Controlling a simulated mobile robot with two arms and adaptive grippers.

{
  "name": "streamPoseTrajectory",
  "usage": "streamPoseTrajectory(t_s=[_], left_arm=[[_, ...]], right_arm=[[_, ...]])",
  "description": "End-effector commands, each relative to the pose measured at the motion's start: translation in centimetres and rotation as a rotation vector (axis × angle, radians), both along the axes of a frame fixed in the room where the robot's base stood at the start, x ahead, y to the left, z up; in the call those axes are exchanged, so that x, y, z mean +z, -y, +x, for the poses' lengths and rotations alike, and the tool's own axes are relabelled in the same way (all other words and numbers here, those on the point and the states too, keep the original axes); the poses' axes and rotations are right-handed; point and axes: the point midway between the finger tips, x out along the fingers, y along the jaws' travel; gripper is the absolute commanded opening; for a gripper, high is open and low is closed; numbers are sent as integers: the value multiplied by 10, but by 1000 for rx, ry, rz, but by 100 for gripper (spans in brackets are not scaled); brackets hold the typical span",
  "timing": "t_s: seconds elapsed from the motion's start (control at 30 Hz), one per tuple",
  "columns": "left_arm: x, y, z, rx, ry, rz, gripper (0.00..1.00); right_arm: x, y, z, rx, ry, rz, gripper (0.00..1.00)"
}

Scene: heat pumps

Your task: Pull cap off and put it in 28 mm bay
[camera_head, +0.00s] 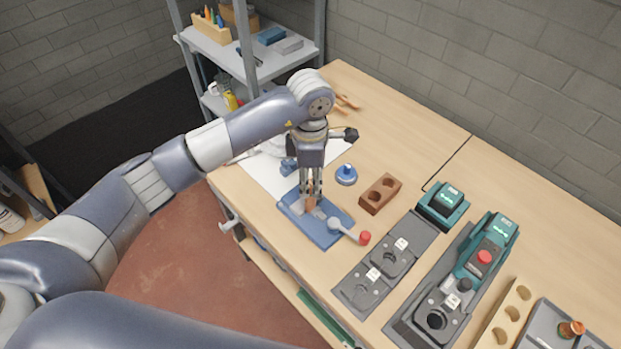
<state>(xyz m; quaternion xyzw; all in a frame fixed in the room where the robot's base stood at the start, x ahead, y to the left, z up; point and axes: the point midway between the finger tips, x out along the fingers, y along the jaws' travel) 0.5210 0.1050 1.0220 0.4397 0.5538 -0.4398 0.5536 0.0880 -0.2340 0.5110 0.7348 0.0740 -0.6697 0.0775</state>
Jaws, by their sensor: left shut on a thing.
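My left gripper (311,194) points straight down over a blue clamp fixture (318,232) near the front edge of the workbench. It is shut on a small copper-coloured piece, probably the cap (311,204), at the fixture. The fingers partly hide this piece, and I cannot tell whether it is seated or lifted. A brown block (390,184) with two round holes stands right of the fixture. A grey plate (368,262) with round recesses and white labels lies farther right. The labels are too small to read, so I cannot tell which bay is 28 mm. My right gripper is not in view.
The fixture's lever with a red knob (364,237) sticks out to the right. A blue round part (346,175) stands behind it. Teal devices (443,206), a wooden holed rack (517,293) and a copper fitting (571,328) lie right. A shelf (290,57) stands behind. The bench's back middle is clear.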

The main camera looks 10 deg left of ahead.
Motion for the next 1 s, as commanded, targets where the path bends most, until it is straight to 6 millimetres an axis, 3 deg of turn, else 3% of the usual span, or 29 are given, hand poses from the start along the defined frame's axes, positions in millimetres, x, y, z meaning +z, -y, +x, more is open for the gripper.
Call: streamPoseTrajectory(t_s=[1.0], left_arm=[[9, 1, 0, -1, 0, -2, 0]], right_arm=[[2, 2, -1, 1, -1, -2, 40]])
